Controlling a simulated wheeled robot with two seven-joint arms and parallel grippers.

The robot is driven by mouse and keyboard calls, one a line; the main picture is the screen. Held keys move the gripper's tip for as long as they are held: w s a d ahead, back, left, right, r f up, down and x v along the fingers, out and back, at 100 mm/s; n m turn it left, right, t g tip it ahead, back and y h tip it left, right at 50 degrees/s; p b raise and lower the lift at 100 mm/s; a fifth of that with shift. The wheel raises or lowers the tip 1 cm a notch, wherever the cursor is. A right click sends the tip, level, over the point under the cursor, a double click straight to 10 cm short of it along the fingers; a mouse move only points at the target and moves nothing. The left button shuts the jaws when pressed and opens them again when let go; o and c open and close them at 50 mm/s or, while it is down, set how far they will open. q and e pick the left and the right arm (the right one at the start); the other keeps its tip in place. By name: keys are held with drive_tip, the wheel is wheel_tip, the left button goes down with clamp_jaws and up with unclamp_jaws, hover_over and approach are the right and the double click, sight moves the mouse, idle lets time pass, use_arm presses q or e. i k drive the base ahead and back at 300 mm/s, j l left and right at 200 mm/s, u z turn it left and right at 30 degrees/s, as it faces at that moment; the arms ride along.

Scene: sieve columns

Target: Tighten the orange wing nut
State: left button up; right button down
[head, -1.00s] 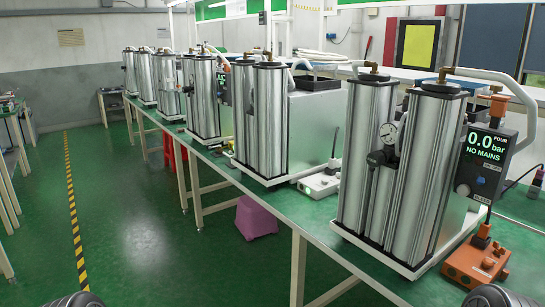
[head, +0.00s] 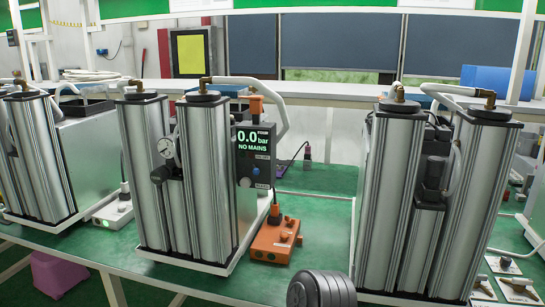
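No wing nut can be made out for certain. A small orange piece (head: 256,105) stands on top of the control box beside the middle sieve column unit (head: 208,180); its shape is too small to tell. An orange box (head: 274,241) with a dark plug-like piece (head: 275,213) on it sits on the green bench at that unit's lower right. The control box display (head: 254,141) reads 0.0 bar, NO MAINS. Neither gripper is in view; only a dark ribbed rounded part, likely of my own arm, shows at the bottom edge.
Another column unit (head: 432,200) stands to the right and one (head: 38,150) to the left. A white box (head: 113,212) lies between the left and middle units. Small plates with fittings (head: 516,290) lie at the lower right. Bare bench (head: 325,205) shows between the middle and right units.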

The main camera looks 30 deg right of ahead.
sight(292, 221)
drive_tip(key=z, duration=0.9)
